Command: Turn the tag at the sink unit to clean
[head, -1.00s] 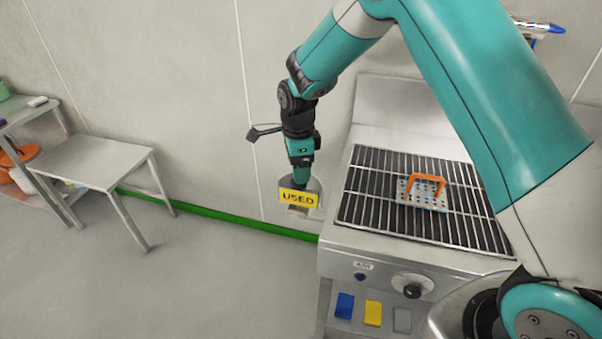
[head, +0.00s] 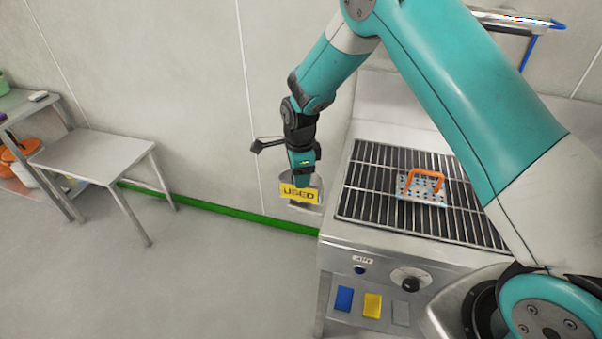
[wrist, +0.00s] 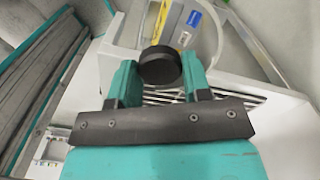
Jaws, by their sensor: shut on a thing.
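The yellow tag (head: 299,194) reads USED in the head view. It is just left of the steel sink unit (head: 440,258), with a grey plate behind it. My gripper (head: 303,178) reaches down from above to the tag's upper edge. In the wrist view, my gripper's teal fingers (wrist: 160,88) are closed on a round black knob (wrist: 159,66). A thin yellow strip (wrist: 186,22) shows beyond the knob; I cannot tell if it is the tag. The join between knob and tag is hidden.
An orange-handled perforated plate (head: 424,189) lies on the sink unit's grate (head: 375,190). A dial (head: 410,281) and blue, yellow and grey panels are on its front. A small steel table (head: 90,158) stands at the left. The floor between is clear.

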